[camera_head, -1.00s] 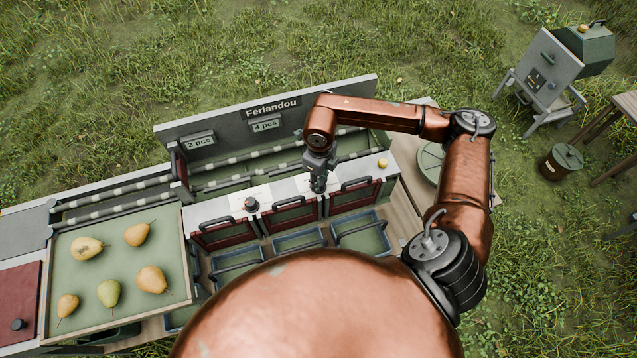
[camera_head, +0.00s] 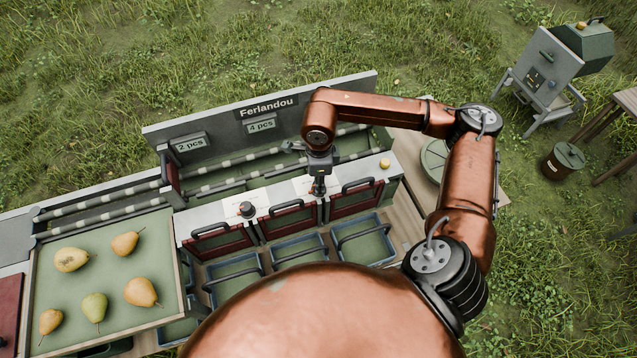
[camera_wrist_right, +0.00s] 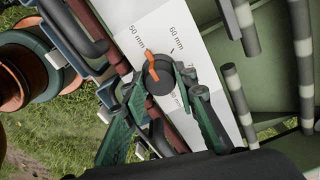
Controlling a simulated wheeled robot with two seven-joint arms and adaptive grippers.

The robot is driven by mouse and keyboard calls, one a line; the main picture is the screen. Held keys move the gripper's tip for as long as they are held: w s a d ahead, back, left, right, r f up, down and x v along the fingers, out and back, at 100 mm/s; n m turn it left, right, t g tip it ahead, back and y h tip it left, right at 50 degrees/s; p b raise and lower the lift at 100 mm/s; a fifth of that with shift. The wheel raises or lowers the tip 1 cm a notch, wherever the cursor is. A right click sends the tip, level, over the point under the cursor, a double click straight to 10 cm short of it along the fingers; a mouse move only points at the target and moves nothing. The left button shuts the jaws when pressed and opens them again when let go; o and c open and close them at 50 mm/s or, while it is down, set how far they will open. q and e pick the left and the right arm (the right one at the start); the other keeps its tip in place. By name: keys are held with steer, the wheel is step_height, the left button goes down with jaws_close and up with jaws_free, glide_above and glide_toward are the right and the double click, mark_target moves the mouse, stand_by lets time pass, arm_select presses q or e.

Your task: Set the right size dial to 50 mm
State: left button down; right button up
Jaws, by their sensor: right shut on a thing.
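The right size dial (camera_wrist_right: 158,76) is a dark round knob with an orange pointer on a white scale plate (camera_wrist_right: 208,62). In the right wrist view the pointer is turned toward the "50 mm" mark; "60 mm" stands to its right, and a third label below is partly covered. My right gripper (camera_wrist_right: 157,98) is shut on the dial, a green finger on either side of it. In the head view my right gripper (camera_head: 319,188) comes down onto the white counter and hides the dial. My left gripper is not in view.
Another dark dial (camera_head: 247,209) and a yellow button (camera_head: 384,163) sit on the same counter (camera_head: 208,222). Blue bins (camera_head: 233,287) stand below the red-fronted doors. A tray (camera_head: 120,333) with several pears is at the left. A sorting machine (camera_head: 543,75) stands on grass at the back right.

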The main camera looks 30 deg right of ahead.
steer(key=shift+r, duration=0.1)
stand_by(0.3)
steer(key=o, duration=0.9)
step_height(320, 180, up, 12)
stand_by(0.5)
